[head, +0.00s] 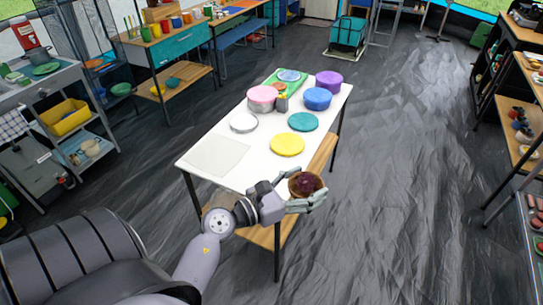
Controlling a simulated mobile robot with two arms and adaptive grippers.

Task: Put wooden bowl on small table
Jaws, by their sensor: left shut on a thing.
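The wooden bowl (293,191) is brown and round, with a dark red thing inside it. My left gripper (305,191) is shut on the bowl, with its pale fingers around the bowl's sides. It holds the bowl roughly upright at the near right edge of the white-topped table (256,180). I cannot tell how high the bowl is or whether it touches the table. This table is the likely small table, with a wooden lower shelf (262,236). My right gripper is not in view.
On the table are a yellow disc (287,145), a teal disc (303,122), a pale square mat (216,155), and blue (317,99), purple (329,81) and pink (262,95) round containers. Shelves stand left and right. Dark floor right of the table is clear.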

